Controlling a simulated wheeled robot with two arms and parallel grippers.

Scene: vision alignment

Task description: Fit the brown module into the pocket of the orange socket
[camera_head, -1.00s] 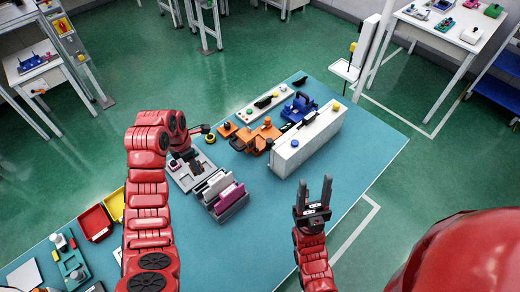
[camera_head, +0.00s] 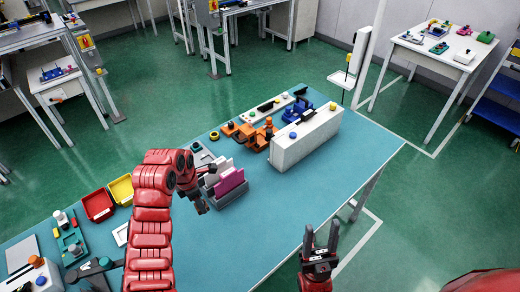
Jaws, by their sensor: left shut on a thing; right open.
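My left gripper (camera_head: 193,192) points down over the table beside the rack with the upright plates. It is shut on a small dark brown piece (camera_head: 201,207), which I take to be the brown module; the arm and fingers hide much of it. Several orange parts stand at the back of the table, left of the white box. The orange socket seems to be among them (camera_head: 258,142), but its pocket is too small to make out. My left gripper is well in front of these parts and to their left. My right gripper (camera_head: 321,243) is open and empty near the table's front right edge.
A rack (camera_head: 228,196) holds upright grey and pink plates. A long white box (camera_head: 305,141) with buttons stands behind it to the right. Red (camera_head: 98,206) and yellow (camera_head: 121,190) bins are at left. The table's front right part is clear.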

